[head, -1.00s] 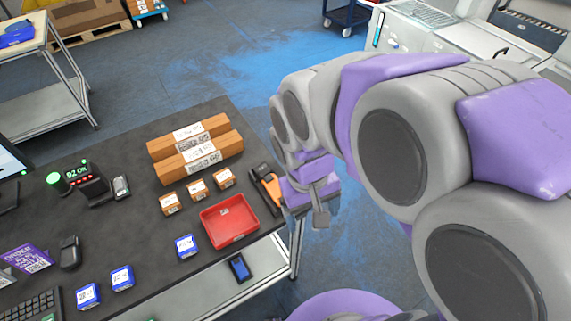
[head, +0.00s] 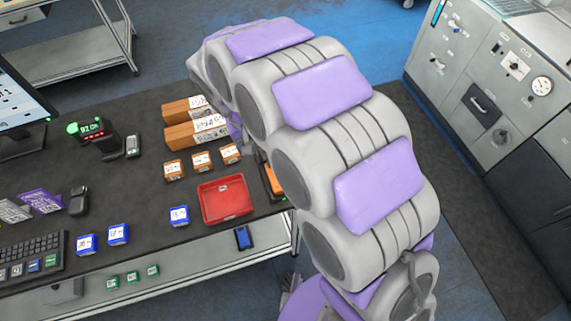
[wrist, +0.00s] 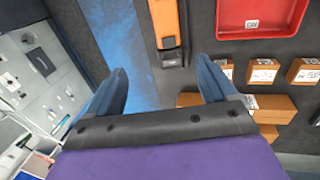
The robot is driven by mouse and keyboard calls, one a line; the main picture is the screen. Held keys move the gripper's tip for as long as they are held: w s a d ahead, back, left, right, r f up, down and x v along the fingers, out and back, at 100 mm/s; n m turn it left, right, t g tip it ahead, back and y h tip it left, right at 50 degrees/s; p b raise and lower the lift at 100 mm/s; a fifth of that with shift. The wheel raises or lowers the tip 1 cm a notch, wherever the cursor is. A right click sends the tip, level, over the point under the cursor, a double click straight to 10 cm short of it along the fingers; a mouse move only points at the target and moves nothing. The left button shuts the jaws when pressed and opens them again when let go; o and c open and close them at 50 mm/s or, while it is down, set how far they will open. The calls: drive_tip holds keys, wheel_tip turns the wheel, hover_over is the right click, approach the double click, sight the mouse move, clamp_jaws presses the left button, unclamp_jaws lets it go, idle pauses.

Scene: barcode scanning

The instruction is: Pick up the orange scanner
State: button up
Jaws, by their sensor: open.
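The orange scanner (head: 268,181) lies on the dark table near its right edge, just right of the red tray. My arm partly hides it in the head view. In the wrist view the orange and black scanner (wrist: 167,30) lies at the top centre, beyond my fingertips. My gripper (wrist: 160,80) is open and empty, with its two blue fingers apart. The scanner lies ahead of the gap between them, slightly right of its middle. The fingers are hidden in the head view behind my arm.
The red tray (head: 225,199) sits close beside the scanner. Small orange boxes (head: 202,161) and long brown cartons (head: 196,131) stand behind it. Blue boxes (head: 118,234) and a keyboard (head: 32,257) are at the left. A grey machine cabinet (head: 490,90) stands across the floor at right.

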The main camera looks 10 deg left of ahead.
approach(270, 165)
drive_tip(key=d+f, duration=0.1)
drive_tip(key=f, duration=0.1)
drive_tip(key=d+f+b, duration=0.1)
drive_tip(key=d+f, duration=0.1)
drive_tip(key=shift+w+d, duration=0.1)
drive_tip(key=shift+d, duration=0.15)
drive_tip(key=f, duration=0.1)
drive_tip(key=a+f+b, duration=0.1)
drive_tip(key=f, duration=0.1)
drive_tip(key=w+a+f, duration=0.1)
drive_tip(key=f, duration=0.1)
drive_tip(key=shift+a+f, duration=0.1)
drive_tip(key=shift+d, duration=0.95)
drive_tip(key=shift+d+r, duration=0.2)
drive_tip(key=shift+d, duration=0.05)
drive_tip(key=shift+c, duration=0.7)
drive_tip(key=shift+a, duration=0.1)
drive_tip(key=shift+c, duration=1.4)
drive_tip(key=shift+a+f, duration=0.15)
drive_tip(key=shift+a, duration=0.65)
drive_tip(key=c, duration=0.4)
drive_tip(key=shift+d, duration=0.45)
drive_tip(key=c, duration=0.5)
drive_tip(key=shift+c, duration=0.6)
